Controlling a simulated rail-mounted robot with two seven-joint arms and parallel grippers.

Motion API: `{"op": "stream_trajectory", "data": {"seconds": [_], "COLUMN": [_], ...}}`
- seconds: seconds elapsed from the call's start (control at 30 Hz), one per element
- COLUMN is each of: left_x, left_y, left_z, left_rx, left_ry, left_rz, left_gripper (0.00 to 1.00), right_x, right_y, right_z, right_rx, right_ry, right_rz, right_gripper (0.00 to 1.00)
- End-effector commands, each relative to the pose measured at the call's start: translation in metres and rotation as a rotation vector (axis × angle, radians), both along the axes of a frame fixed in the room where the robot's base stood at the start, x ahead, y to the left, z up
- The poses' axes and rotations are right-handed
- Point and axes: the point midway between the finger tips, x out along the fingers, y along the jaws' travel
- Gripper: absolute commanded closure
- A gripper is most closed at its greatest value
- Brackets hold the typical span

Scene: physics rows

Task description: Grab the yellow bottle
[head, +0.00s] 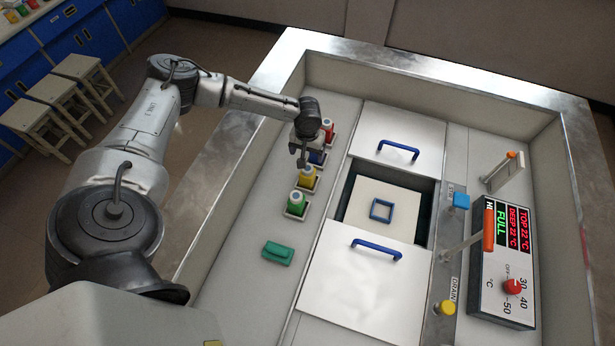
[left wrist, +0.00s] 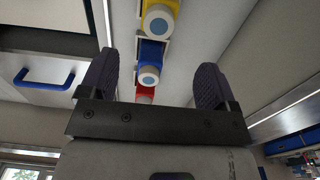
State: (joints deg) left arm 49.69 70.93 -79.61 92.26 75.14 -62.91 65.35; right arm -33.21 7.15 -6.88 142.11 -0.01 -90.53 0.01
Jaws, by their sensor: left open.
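The yellow bottle (head: 307,178) stands in a row of bottles, between the blue bottle (head: 317,157) and the green bottle (head: 296,204). It also shows at the top of the left wrist view (left wrist: 159,20), with its round pale cap facing the camera. My left gripper (head: 301,160) hangs over the row, close to the yellow and blue bottles, and partly hides the blue one. In the left wrist view the fingers (left wrist: 152,80) are wide apart with nothing held; the blue bottle appears between and beyond them. My right gripper is in neither view.
The red bottle (head: 328,127) stands at the row's far end. A green block (head: 278,254) lies nearer. White lids with blue handles (head: 377,249) cover parts of the basin to the right. A control box (head: 503,262) stands at far right. A raised metal rim surrounds the worktop.

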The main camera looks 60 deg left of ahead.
Motion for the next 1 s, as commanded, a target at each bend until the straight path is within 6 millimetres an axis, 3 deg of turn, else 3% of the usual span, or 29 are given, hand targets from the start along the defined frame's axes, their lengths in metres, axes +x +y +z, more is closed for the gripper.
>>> {"op": "stream_trajectory", "data": {"seconds": [0.1,0.3,0.57,1.0], "left_x": [0.0,0.0,0.0,-0.001], "left_y": [-0.001,0.0,0.0,-0.003], "left_z": [-0.023,-0.048,-0.06,-0.107], "left_rx": [0.0,0.001,0.001,0.001], "left_ry": [0.001,0.001,0.001,0.0], "left_rz": [-0.002,-0.004,-0.005,-0.004], "left_gripper": [0.17,0.17,0.17,0.17], "right_x": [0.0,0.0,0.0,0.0], "right_y": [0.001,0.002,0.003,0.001], "right_z": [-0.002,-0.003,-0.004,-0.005], "right_rx": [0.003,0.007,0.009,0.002], "right_ry": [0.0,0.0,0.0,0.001], "right_rz": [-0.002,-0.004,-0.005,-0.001], "right_gripper": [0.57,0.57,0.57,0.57]}}
